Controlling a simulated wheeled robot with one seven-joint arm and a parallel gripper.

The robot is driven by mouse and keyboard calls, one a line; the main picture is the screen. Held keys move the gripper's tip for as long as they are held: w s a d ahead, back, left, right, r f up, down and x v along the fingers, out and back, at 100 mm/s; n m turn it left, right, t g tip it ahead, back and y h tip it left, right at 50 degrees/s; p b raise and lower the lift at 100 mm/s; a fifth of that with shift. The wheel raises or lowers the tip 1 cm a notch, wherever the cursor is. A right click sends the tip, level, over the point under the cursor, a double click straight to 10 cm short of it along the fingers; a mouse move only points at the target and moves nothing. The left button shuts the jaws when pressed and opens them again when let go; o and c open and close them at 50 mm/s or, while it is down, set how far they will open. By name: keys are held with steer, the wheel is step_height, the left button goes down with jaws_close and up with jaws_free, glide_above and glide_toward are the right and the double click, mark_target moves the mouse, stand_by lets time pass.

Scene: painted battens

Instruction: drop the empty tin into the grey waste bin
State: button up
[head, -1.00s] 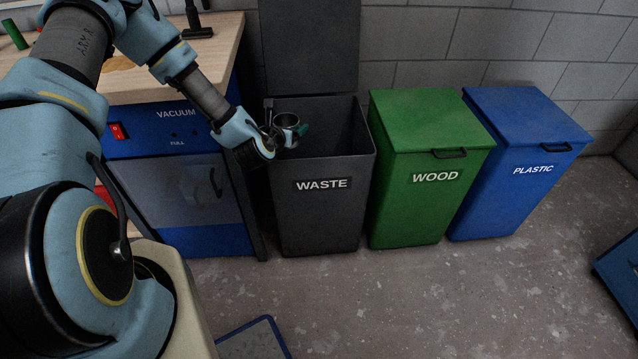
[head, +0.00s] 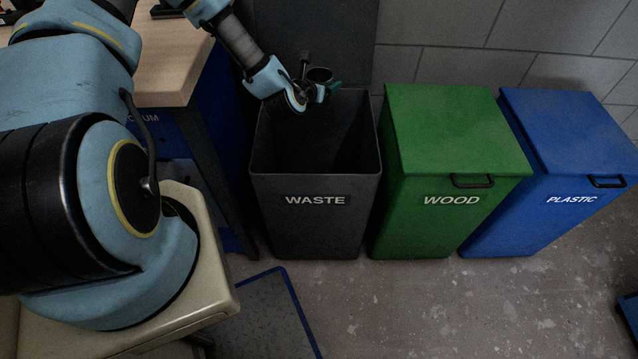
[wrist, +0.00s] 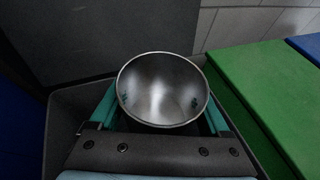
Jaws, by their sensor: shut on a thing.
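The tin (wrist: 162,88) is a round, open, shiny metal can with an empty inside. In the wrist view it sits between the two green fingers of my gripper (wrist: 160,112), which is shut on it. In the head view my gripper (head: 318,92) holds the tin (head: 320,75) above the back part of the grey waste bin (head: 314,222). The bin is labelled WASTE. Its lid (head: 318,40) stands open against the wall and its inside looks dark. The bin's rim (wrist: 60,100) also shows around the gripper in the wrist view.
A closed green WOOD bin (head: 455,130) stands just right of the waste bin, with a closed blue PLASTIC bin (head: 570,130) beyond it. A wooden-topped bench (head: 170,65) stands to the left. A grey block wall is behind. Open floor lies in front of the bins.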

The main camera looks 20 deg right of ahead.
step_height(320, 180, down, 6)
steer(key=b, duration=0.3)
steer(key=shift+r+b, duration=0.15)
steer(key=shift+b, duration=0.15)
steer(key=o, duration=1.2)
steer(key=shift+s+a, duration=0.1)
steer(key=b+v, duration=0.1)
steer(key=v, duration=0.9)
steer(key=shift+s+a+r+b, duration=0.2)
steer(key=shift+r+b, duration=0.05)
steer(key=shift+b, duration=0.05)
